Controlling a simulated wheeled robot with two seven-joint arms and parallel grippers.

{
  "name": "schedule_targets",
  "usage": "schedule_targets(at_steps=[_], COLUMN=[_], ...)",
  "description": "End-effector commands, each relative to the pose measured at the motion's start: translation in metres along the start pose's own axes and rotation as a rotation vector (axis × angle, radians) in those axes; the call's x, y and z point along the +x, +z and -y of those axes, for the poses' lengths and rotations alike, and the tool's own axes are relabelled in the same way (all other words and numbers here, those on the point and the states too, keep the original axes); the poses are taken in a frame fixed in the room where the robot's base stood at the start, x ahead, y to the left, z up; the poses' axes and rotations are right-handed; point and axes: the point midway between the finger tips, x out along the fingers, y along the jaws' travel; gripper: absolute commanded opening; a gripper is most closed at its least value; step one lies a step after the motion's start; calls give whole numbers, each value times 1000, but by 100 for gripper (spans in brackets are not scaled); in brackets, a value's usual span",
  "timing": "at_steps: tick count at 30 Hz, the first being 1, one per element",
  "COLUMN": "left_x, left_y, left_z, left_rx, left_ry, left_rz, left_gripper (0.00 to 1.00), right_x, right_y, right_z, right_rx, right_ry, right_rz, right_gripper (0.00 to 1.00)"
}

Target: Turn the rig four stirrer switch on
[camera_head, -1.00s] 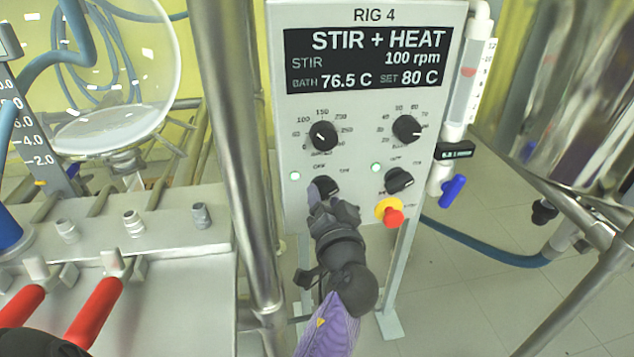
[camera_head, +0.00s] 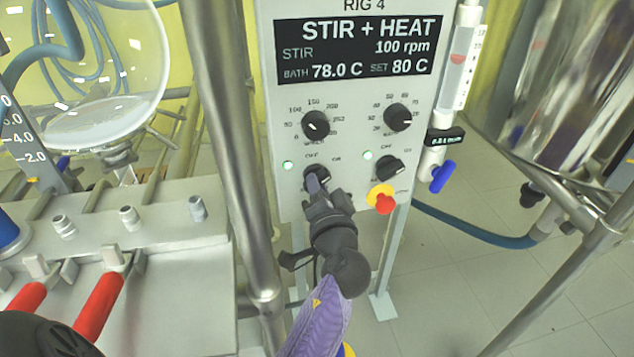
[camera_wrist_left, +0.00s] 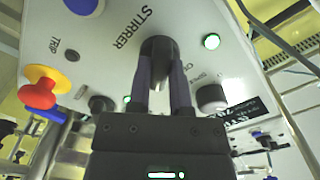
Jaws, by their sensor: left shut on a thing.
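The rig four panel (camera_head: 352,100) is a pale upright box headed RIG 4. Its screen reads STIR + HEAT, 100 rpm, bath 78.0 C, set 80 C. The stirrer switch (camera_head: 317,176) is the black knob at lower left, under OFF and ON marks. My left gripper (camera_head: 318,187) is shut on it and hides part of it. In the left wrist view the purple fingers (camera_wrist_left: 161,92) stand on either side of the black knob (camera_wrist_left: 157,50), beside the word STIRRER. I cannot read the knob's exact angle. My right gripper is out of view.
A second switch (camera_head: 390,168) and a red-and-yellow stop button (camera_head: 382,200) sit right of the gripper. Two dials (camera_head: 316,124) are above. A pale lit lamp (camera_head: 288,165) is beside the stirrer switch. A steel post (camera_head: 228,140) stands close left. Glass vessels flank the panel.

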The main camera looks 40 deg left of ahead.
Motion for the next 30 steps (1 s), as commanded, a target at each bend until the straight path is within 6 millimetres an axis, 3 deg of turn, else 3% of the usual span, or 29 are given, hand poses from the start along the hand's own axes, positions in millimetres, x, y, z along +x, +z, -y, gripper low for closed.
schedule_targets(at_steps=[3, 10, 11, 15, 30], left_x=[0, 0, 0, 0, 0], left_y=[-2, -1, -1, 0, 1], left_z=[3, 1, 1, 1, -2], left_rx=[125, 132, 132, 131, 78], left_ry=[1, 0, 0, 0, 1], left_rz=[-1, -1, -1, -1, 1], left_gripper=[0, 0, 29, 59, 60], right_x=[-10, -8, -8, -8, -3], right_y=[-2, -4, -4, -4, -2], right_z=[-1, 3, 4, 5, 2], right_rx=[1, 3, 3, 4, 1], right_ry=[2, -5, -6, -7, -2], right_rz=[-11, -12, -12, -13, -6], right_gripper=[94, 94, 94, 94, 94])
